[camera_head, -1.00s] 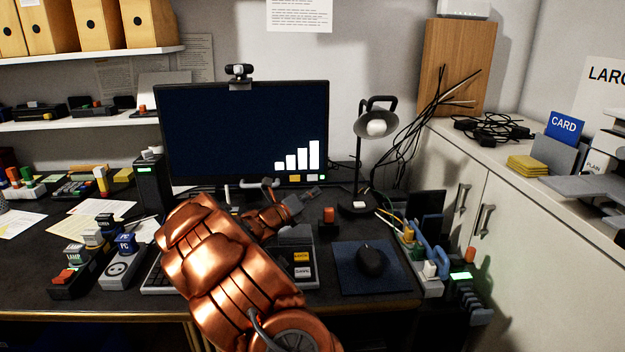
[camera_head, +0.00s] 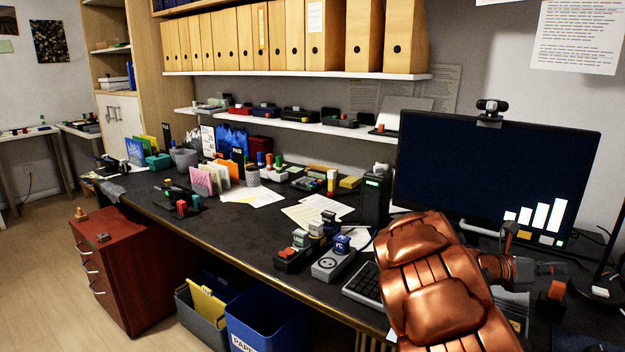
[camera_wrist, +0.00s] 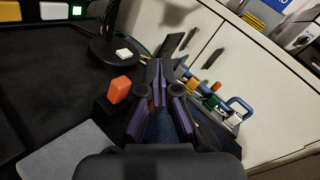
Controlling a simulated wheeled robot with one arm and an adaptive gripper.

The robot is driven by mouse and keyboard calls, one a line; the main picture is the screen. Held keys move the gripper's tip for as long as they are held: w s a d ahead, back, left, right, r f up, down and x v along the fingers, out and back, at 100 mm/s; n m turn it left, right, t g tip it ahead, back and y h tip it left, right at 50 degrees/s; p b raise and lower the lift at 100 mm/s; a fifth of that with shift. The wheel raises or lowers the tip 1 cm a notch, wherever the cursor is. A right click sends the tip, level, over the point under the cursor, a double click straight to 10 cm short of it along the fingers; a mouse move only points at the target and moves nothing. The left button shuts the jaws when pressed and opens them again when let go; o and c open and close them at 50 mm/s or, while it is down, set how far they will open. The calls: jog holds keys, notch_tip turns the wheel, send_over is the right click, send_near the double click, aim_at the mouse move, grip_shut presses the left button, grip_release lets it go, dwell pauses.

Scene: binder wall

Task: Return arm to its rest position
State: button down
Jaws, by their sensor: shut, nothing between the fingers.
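My copper-coloured arm (camera_head: 440,285) rises from the bottom edge in the head view, over the right part of the dark desk and in front of the monitor (camera_head: 490,180). My gripper (camera_head: 548,270) points to the right, below the monitor's lower right corner. In the wrist view my gripper (camera_wrist: 161,88) shows its purple-padded fingers brought together with nothing between them. Part of the gripper is dark and hard to make out in the head view.
An orange-red block (camera_wrist: 120,89) on a dark base and a lamp foot (camera_wrist: 113,52) stand near the fingers. A keyboard (camera_head: 362,285) lies left of my arm. Binders (camera_head: 320,35) fill a shelf above. Blue and grey bins (camera_head: 265,318) stand under the desk.

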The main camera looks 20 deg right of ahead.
jog(key=s+a+f+m+t+y, duration=0.1)
jog(key=s+a+f+m+y, duration=0.45)
jog(key=a, duration=1.05)
jog(key=s+a+f+m+y, duration=0.2)
jog(key=s+a+m+y, duration=0.5)
jog(key=a, duration=0.9)
jog(key=s+a+f+m+t+y, duration=0.1)
jog(key=s+a+f+m+y, duration=0.5)
jog(key=a, duration=1.1)
notch_tip(320, 180, up, 25)
jog(key=m+t+h+p, duration=0.1)
jog(key=m+p, duration=0.1)
jog(key=p, duration=1.9)
jog(key=shift+s+a+r, duration=0.2)
jog(key=shift+s+a, duration=0.15)
jog(key=shift+s, duration=0.1)
